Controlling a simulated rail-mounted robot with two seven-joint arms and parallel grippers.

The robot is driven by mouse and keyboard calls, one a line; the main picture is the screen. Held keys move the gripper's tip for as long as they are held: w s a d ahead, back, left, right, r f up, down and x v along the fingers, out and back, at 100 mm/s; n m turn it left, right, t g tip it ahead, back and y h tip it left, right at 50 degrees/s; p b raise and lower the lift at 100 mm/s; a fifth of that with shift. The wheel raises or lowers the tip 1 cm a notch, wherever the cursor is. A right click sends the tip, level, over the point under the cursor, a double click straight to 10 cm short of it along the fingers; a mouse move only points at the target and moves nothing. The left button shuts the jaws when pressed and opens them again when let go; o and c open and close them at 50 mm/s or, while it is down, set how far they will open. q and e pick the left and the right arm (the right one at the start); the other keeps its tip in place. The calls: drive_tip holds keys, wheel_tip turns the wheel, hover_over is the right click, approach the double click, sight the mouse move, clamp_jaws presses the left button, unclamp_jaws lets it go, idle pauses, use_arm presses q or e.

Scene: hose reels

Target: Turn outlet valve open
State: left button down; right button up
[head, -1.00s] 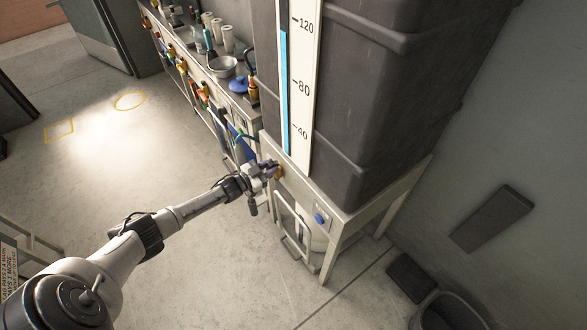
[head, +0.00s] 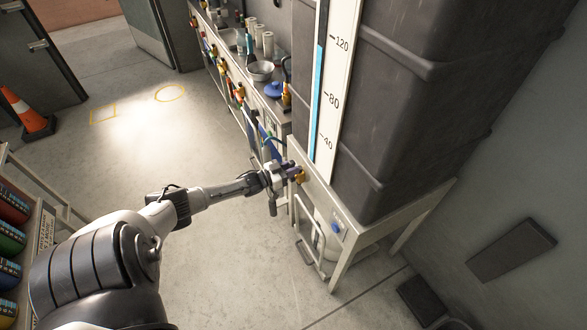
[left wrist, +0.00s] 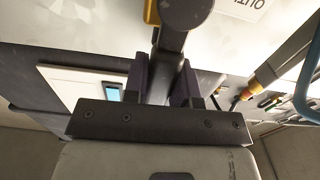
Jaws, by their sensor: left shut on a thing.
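The outlet valve (head: 300,177) shows as a small yellow-orange part on the front of the pale tank stand, below the level gauge. My left gripper (head: 291,171) is at it, its arm reaching in from the left. In the left wrist view, the two dark purple-tinted fingers (left wrist: 168,84) are shut on a dark grey valve handle (left wrist: 172,42), one on each side. A yellow part (left wrist: 152,12) sits at the handle's top left. A partly cropped, upside-down label (left wrist: 245,6) reads like "OUTL". The gripper hides part of the valve in the head view. My right gripper is not in view.
A large dark tank (head: 400,120) stands on the stand, with a gauge (head: 328,90) on its front. A blue knob (head: 337,228) and a metal loop (head: 308,245) are lower down. A cluttered bench (head: 235,75) runs behind. Open floor lies left; a cone (head: 30,115) stands there.

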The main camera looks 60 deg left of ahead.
use_arm(q)
drive_tip(key=c, duration=0.9)
unclamp_jaws()
drive_tip(key=shift+s, duration=0.15)
drive_tip(key=shift+s+p, duration=1.9)
drive_tip(key=shift+s, duration=4.85)
